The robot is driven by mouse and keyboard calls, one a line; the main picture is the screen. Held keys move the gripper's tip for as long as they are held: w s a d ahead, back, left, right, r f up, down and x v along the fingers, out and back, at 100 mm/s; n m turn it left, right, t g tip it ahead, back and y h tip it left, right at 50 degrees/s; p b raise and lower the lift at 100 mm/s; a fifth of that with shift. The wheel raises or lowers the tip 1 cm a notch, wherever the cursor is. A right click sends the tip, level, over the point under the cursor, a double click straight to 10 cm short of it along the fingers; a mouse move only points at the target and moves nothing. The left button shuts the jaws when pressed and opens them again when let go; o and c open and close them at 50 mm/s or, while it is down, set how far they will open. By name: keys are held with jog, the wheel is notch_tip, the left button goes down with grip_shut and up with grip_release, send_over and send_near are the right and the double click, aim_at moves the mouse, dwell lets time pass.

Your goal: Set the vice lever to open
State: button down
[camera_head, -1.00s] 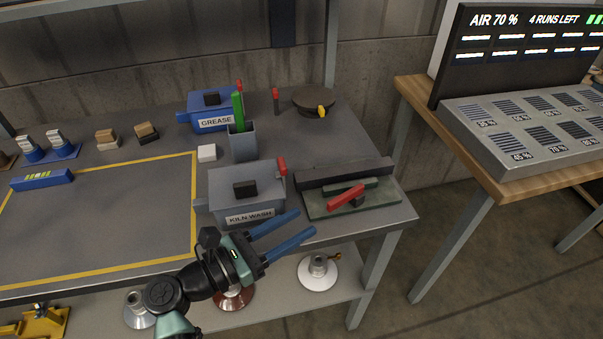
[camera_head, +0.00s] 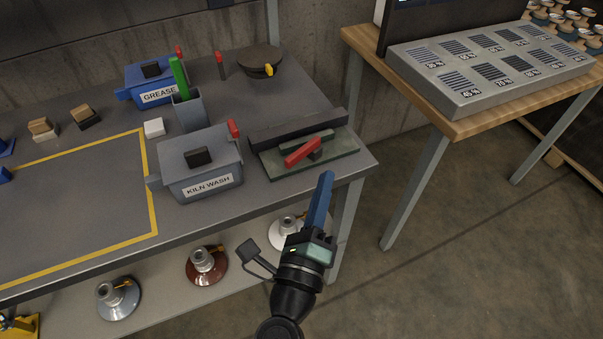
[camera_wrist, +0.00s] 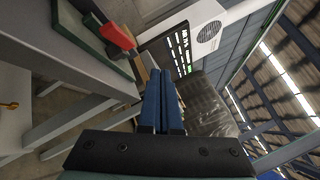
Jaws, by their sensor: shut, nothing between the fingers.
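The vice (camera_head: 335,157) has a green base and a dark grey back jaw, and sits at the right front corner of the grey workbench. Its red lever (camera_head: 303,152) lies at a slant, rising to the right, on a dark pivot. In the wrist view the red lever (camera_wrist: 119,35) shows at the upper left, above the green vice base (camera_wrist: 88,28). My gripper (camera_head: 321,180) has blue fingers, shut together and empty. It is in front of the bench edge, to the lower right of the lever and apart from it. The fingers (camera_wrist: 162,75) point forward in the wrist view.
A grey KILN WASH box (camera_head: 190,178) with a red-tipped handle stands left of the vice. A blue GREASE box (camera_head: 150,92) and a dark round lidded item (camera_head: 252,62) are behind. Insulators (camera_head: 207,265) stand on the shelf below. A wooden table (camera_head: 470,122) is at the right.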

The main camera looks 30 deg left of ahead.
aim_at(285, 163)
jog(key=s+d+f+n+g+y, duration=0.2)
jog(key=s+d+n+g+y, duration=0.15)
jog(key=s+n, duration=0.4)
jog(key=w+a+p, duration=0.1)
jog(key=w+a, duration=0.1)
jog(key=w, duration=0.1)
jog(key=w+a+n+p, duration=0.1)
jog(key=w+a, duration=0.2)
jog(key=w+a+n+y+p, duration=0.1)
jog(key=w+a, duration=0.1)
jog(key=w, duration=0.2)
jog(key=shift+a+f+n, duration=0.15)
jog(key=shift+a+n, duration=0.1)
jog(key=shift+a, duration=0.15)
jog(key=shift+w+a+f, duration=0.1)
jog(key=shift+a, duration=0.4)
jog(key=shift+a+p, duration=0.35)
jog(key=shift+a, duration=1.3)
